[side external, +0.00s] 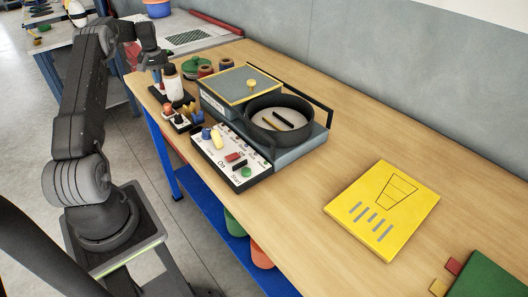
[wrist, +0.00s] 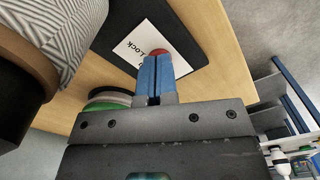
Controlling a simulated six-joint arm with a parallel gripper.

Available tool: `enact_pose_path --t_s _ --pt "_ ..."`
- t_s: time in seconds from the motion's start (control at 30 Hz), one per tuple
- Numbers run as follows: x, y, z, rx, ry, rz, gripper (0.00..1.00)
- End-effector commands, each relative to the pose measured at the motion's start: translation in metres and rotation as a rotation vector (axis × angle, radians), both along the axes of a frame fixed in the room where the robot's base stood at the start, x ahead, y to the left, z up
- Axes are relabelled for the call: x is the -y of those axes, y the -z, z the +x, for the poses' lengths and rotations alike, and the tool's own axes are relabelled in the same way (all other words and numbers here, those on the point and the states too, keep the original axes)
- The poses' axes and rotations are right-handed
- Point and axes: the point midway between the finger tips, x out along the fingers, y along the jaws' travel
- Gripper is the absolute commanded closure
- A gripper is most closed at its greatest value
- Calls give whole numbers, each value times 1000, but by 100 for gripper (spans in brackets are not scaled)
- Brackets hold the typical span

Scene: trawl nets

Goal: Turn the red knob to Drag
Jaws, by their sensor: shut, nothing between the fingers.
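In the wrist view a red knob (wrist: 158,51) shows just beyond my fingertips, partly hidden behind them. In the side view my gripper (side external: 155,66) is at the far left end of the wooden bench, and the knob there is hidden or too small to pick out.
A bottle (side external: 172,82), a green round object (side external: 197,68) and dark spools (side external: 226,65) stand close by my gripper. A control box (side external: 218,166) with coloured switches and a black pan (side external: 279,117) are nearer.

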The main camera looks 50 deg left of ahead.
Motion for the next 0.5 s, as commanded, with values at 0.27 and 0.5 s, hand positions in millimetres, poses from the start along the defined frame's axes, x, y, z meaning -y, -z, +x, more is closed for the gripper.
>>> enact_pose_path --t_s 0.27,0.5 --pt "0 23 0 0 1 -2 100" --pt "1 29 0 -3 2 -5 100"
